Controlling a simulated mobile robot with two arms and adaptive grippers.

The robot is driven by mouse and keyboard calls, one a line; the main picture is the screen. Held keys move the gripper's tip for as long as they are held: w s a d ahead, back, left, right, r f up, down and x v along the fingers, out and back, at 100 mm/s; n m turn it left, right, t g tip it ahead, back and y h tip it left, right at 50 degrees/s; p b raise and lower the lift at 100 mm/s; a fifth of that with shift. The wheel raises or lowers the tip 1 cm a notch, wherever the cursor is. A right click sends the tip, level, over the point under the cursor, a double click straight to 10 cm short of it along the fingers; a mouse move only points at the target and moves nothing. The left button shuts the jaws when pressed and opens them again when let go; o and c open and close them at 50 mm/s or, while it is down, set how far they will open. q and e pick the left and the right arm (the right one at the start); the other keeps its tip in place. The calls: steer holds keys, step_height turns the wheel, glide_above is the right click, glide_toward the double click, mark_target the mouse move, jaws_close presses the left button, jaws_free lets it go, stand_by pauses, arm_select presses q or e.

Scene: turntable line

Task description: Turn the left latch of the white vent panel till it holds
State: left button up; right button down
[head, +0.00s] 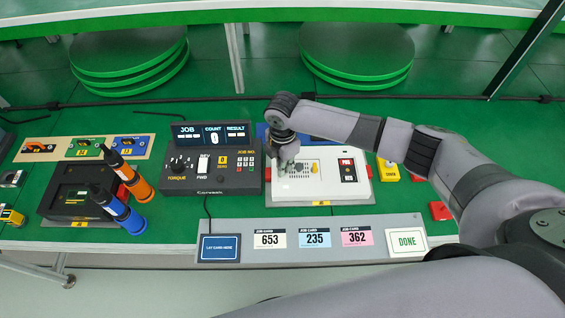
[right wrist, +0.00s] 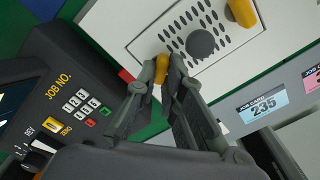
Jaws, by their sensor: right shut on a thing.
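The white vent panel (head: 290,188) has a slotted vent and a dark round knob in its middle. It also fills the top of the right wrist view (right wrist: 125,22). My right gripper (right wrist: 168,70) is shut on the yellow left latch (right wrist: 160,66), with one finger on either side of it. In the head view the right gripper (head: 285,168) hangs over the panel's left part and hides that latch. The yellow right latch (head: 314,168) stands free, and shows in the right wrist view (right wrist: 242,12) too. My left gripper is not in view.
A dark torque controller (head: 212,181) with a display stands close on the panel's left. Orange (head: 137,182) and blue (head: 127,217) drivers stand farther left. A grey strip with job cards (head: 270,238) runs along the front. Small yellow and red blocks lie right, below my arm.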

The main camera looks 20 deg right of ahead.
steer(key=m+p, duration=0.3)
steer(key=shift+a+r+m, duration=0.1)
steer(key=shift+r+m, duration=0.1)
steer(key=shift+m, duration=0.1)
steer(key=shift+w+f+m+p, duration=0.1)
steer(key=shift+w+m+p, duration=0.05)
steer(key=shift+m+p, duration=1.2)
steer(key=shift+m, duration=0.35)
steer(key=c, duration=1.7)
jaws_free()
step_height(320, 180, up, 12)
steer(key=shift+f, duration=0.1)
